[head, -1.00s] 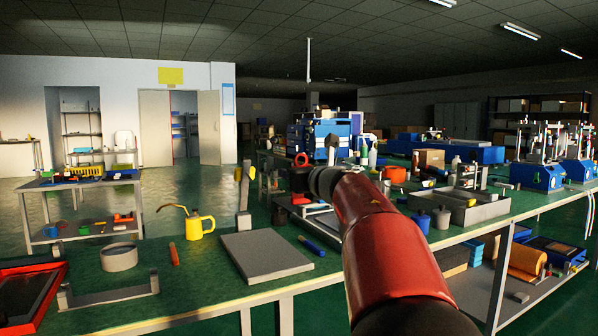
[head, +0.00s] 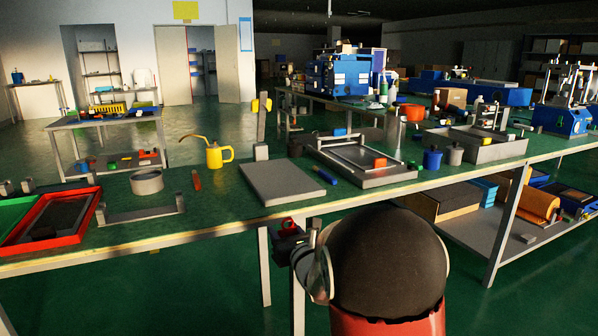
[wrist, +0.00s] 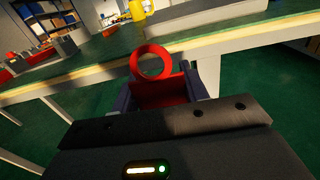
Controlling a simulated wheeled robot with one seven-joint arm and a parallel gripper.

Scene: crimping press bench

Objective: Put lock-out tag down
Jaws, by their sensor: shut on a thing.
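The lock-out tag is red, with a ring and a flat body (wrist: 162,97), in the middle of the wrist view. My gripper (wrist: 158,84) is shut on its body, with one dark finger on each side, and the ring sticks out beyond the fingers. In the head view my gripper (head: 288,240) is in front of the green-topped bench (head: 225,194), below its front edge. A small red part of the tag (head: 289,225) shows there. The rest of it is hidden by the gripper. The tag appears clear of the bench.
On the bench stand a grey flat plate (head: 281,184), a yellow oil can (head: 215,155), a grey ring-shaped dish (head: 147,182), a red-framed tray (head: 50,216) and a blue marker-like rod (head: 325,175). Bare green top lies between them. Bench legs (head: 264,265) stand near my gripper.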

